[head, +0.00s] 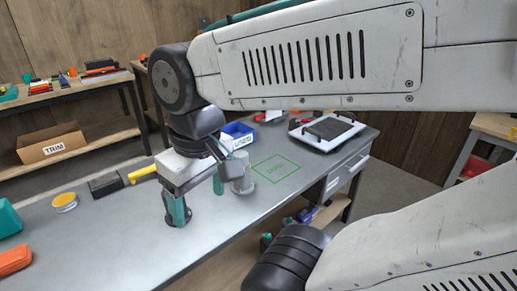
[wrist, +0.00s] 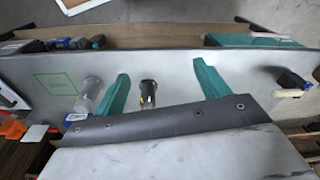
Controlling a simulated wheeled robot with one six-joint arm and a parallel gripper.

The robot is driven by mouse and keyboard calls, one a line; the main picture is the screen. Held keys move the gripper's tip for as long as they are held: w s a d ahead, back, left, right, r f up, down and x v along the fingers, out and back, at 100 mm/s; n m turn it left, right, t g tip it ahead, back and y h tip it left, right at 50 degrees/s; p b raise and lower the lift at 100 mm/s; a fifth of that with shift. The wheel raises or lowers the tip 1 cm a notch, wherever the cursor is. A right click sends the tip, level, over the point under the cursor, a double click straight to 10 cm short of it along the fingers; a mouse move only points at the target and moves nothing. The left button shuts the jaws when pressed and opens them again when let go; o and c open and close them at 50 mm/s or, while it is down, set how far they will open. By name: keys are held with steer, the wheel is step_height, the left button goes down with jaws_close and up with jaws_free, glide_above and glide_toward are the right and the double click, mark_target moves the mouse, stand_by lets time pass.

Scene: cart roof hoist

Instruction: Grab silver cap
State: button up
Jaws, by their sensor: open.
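My gripper (head: 198,196) is open, pointing down over the grey workbench, with teal fingers well apart. In the wrist view, my gripper (wrist: 163,92) has a small dark upright object (wrist: 148,98) with a pale grey, silver-looking top between its fingers, closer to the left finger; no contact is clear. In the head view a dark shape (head: 189,216) shows around the lower left finger, which partly hides it. A grey cylinder (head: 242,183) with a wider base stands just right of the gripper; it also shows in the wrist view (wrist: 91,90), outside the left finger. I cannot tell for certain which bears the silver cap.
A green outlined square (head: 277,168) marks the bench right of the cylinder. A blue bin (head: 238,134) and a white-framed tray (head: 328,131) stand behind. A yellow-handled tool (head: 142,173), a yellow-topped tin (head: 65,202) and an orange item (head: 14,260) lie left. The front middle bench is clear.

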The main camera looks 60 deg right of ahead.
mark_target(247, 155)
steer(key=w+d+f+m+t+y, duration=0.1)
steer(key=w+d+f+m+y, duration=0.25)
steer(key=w+m, duration=0.35)
steer(key=w+d+f+m+t+y, duration=0.1)
steer(key=w+d+f+m+y, duration=0.1)
steer(key=w+d+m+y, duration=0.45)
steer(key=d+f+m+t+h, duration=0.2)
steer(key=d+m, duration=0.4)
steer(key=d, duration=0.3)
steer(key=d+f+m+t+h, duration=0.3)
steer(key=d+f+m+t, duration=0.1)
steer(key=d+m, duration=0.3)
steer(key=d+f+m+t+h, duration=0.3)
steer(key=d+m, duration=0.4)
steer(key=d, duration=0.4)
steer(key=shift+s+f+t, duration=0.2)
steer(key=shift+f+t, duration=0.05)
steer(key=shift+f, duration=0.25)
steer(key=shift+s+f+t, duration=0.15)
steer(key=shift+f+t, duration=0.1)
steer(key=shift+f, duration=0.2)
steer(key=x, duration=0.7)
steer(key=shift+w, duration=0.25)
steer(key=c, duration=1)
